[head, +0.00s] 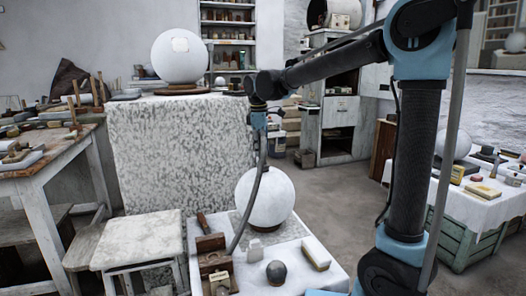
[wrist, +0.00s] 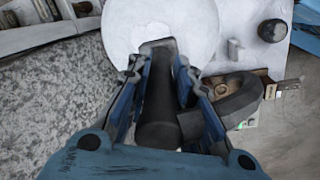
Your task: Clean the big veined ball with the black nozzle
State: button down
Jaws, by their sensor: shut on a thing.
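My gripper (head: 262,122) is shut on the black nozzle (wrist: 160,110), which lies between its fingers in the wrist view. A dark hose (head: 258,180) hangs from it in the head view and bends off to the right in the wrist view. A big white ball (head: 266,200) sits on the low white table, below my gripper and apart from it. The ball also shows beyond the fingertips in the wrist view (wrist: 200,30). Another big pale ball (head: 180,56), with a light square patch, rests on a tall draped block. Veins are too faint to make out on either ball.
The speckled draped block (head: 175,150) stands close to my gripper's left. Open floor (head: 335,190) lies to the right.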

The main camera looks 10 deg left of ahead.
jog(key=shift+w+a, duration=0.4)
jog(key=shift+w, duration=0.2)
jog(key=shift+r, duration=0.1)
jog(key=shift+s+d+r, duration=0.45)
jog(key=shift+s+r, duration=0.15)
jog(key=shift+s, duration=0.15)
jog(key=shift+r, duration=0.15)
jog(key=shift+s+r, duration=0.15)
jog(key=shift+r, duration=0.95)
jog(key=shift+s+a+r, duration=0.1)
jog(key=shift+s+r, duration=0.05)
jog(key=shift+r, duration=0.85)
jog(key=shift+s+a+r, duration=0.1)
jog(key=shift+r, duration=0.85)
